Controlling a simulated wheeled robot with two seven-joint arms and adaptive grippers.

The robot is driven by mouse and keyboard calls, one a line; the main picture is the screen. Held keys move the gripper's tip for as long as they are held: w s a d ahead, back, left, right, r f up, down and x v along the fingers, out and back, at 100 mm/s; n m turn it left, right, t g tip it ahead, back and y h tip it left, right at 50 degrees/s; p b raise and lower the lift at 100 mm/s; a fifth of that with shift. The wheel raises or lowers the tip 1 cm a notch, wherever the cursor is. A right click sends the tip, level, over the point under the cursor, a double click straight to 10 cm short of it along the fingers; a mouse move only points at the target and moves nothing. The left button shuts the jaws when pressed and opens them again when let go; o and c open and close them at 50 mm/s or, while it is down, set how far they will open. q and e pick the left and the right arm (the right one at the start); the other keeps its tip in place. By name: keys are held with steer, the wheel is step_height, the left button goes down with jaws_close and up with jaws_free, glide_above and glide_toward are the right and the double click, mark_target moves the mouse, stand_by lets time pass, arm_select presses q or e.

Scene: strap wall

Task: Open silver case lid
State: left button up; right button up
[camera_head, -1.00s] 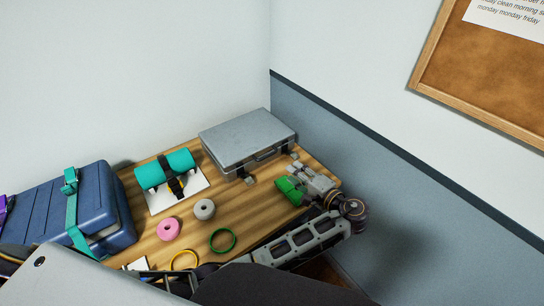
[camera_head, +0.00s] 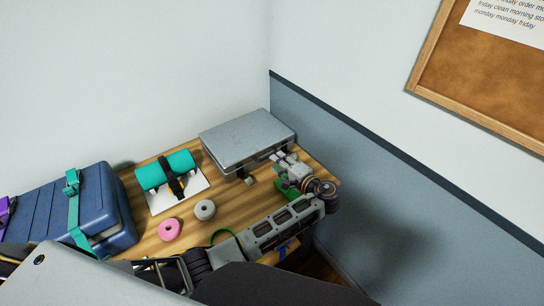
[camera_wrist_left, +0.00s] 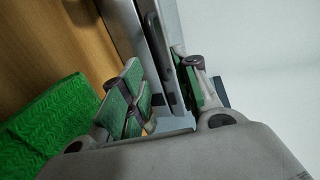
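The silver case (camera_head: 245,138) lies flat with its lid closed at the back right of the wooden table. Its dark handle is on the front side, and a latch (camera_head: 249,181) juts out low at the front left. My left gripper (camera_head: 279,158) is at the right part of the case's front side. In the left wrist view the green-padded fingers (camera_wrist_left: 165,92) are apart, with the case's front edge (camera_wrist_left: 157,50) and dark handle between or just beyond them. I cannot tell whether they touch it. The right latch is hidden by the gripper. My right gripper is not in view.
A green textured item (camera_wrist_left: 50,120) lies beside the gripper, partly under my arm. A teal roll (camera_head: 166,170) with a black strap sits on a white sheet left of the case. Grey (camera_head: 205,209) and pink (camera_head: 169,229) rolls and a blue suitcase (camera_head: 80,210) are further left.

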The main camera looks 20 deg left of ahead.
arm_select(q)
steer(key=shift+x, duration=2.5)
jaws_close()
